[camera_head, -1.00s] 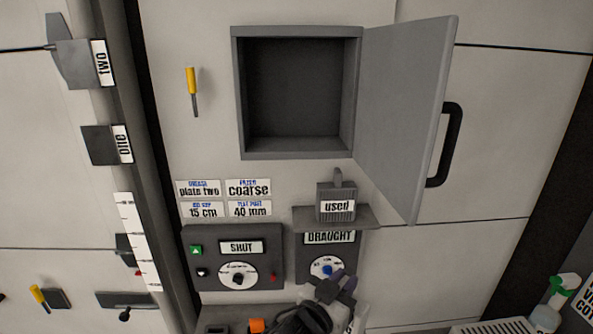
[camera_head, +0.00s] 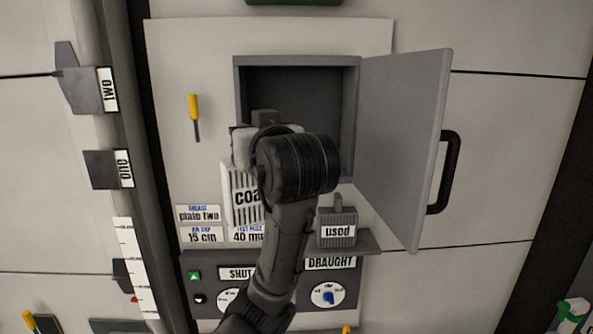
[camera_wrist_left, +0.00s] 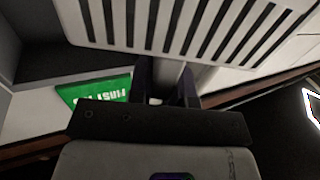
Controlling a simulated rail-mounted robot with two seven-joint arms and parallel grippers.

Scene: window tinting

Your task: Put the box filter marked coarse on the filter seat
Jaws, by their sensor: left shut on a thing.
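The box filter marked coarse (camera_head: 241,196) is a pale slatted box, its label partly covered by my arm in the head view. My left gripper (camera_wrist_left: 166,78) is shut on it, and the filter's slatted face (camera_wrist_left: 190,28) fills the top of the left wrist view. In the head view the filter hangs in front of the lower left of the open grey housing (camera_head: 297,61), which has a dark interior. The filter seat cannot be made out; my wrist hides the housing's lower part. My right gripper is not in view.
The housing door (camera_head: 400,150) stands open to the right with a black handle (camera_head: 451,172). A grey filter marked used (camera_head: 338,229) sits on the ledge below. A yellow-handled tool (camera_head: 194,115) is on the wall at left. A green sign (camera_wrist_left: 95,90) shows in the left wrist view.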

